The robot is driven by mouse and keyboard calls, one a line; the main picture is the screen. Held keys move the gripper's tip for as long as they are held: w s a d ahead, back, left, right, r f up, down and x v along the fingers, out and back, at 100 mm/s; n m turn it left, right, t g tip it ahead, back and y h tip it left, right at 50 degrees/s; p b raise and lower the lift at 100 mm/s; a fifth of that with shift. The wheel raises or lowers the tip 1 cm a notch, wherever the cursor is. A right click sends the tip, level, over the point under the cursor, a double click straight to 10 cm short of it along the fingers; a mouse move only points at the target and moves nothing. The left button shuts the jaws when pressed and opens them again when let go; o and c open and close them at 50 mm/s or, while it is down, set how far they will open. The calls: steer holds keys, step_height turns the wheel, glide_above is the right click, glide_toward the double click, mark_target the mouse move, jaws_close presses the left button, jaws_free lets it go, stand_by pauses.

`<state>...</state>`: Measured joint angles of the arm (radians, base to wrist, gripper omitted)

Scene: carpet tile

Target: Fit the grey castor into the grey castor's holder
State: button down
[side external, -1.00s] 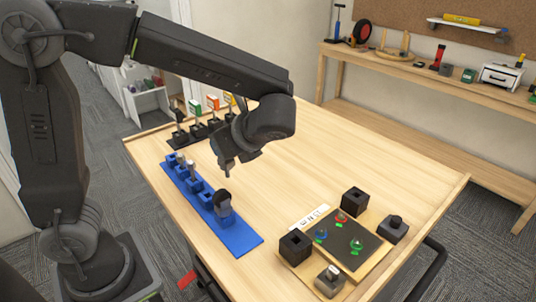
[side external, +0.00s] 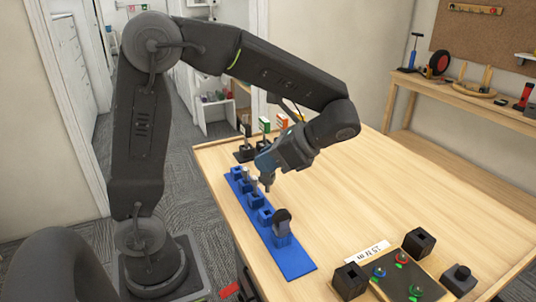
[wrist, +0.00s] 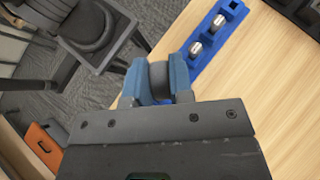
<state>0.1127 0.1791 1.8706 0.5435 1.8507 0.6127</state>
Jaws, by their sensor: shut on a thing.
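My gripper (side external: 266,168) is above the blue rack (side external: 296,262), pointing down. In the wrist view, its blue fingertips (wrist: 160,80) are shut on the grey castor (wrist: 158,76), a dark grey rounded part mostly hidden by the fingers. In the side view the castor can hardly be told from the fingertips. The rack carries a row of blue square holders. One holder (side external: 265,216) near the gripper looks empty. Which one is the grey castor's holder cannot be told. A dark wheel (side external: 282,216) stands in the holder nearest the camera.
Silver pins (wrist: 195,48) stand in other holders of the rack. Black stands with coloured cards (side external: 265,126) are behind it. A board with black blocks (side external: 350,280) and coloured pieces lies at the front right. The table's middle (side external: 360,190) is clear.

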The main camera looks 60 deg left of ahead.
steer(key=shift+f, duration=2.35)
steer(key=shift+f, duration=2)
steer(key=c, duration=0.9)
jaws_free()
steer(key=shift+r, duration=0.1)
steer(key=v, duration=1.3)
steer(key=shift+w+d+r, duration=0.15)
steer(key=shift+w+d, duration=0.1)
steer(key=n+t+h, duration=0.3)
steer(key=t+h, duration=0.1)
steer(key=t, duration=0.1)
glide_toward(268, 191)
steer(key=s+d+r, duration=0.1)
steer(key=d, duration=0.1)
steer(key=s+n+t+h, duration=0.1)
steer(key=s+n+t, duration=0.1)
steer(key=s+n+t+h, duration=0.1)
steer(key=s+n+t, duration=0.1)
steer(key=t, duration=0.1)
steer(key=s+d+f+n+t+h, duration=0.1)
steer(key=s+n+t, duration=0.1)
steer(key=s+t, duration=0.1)
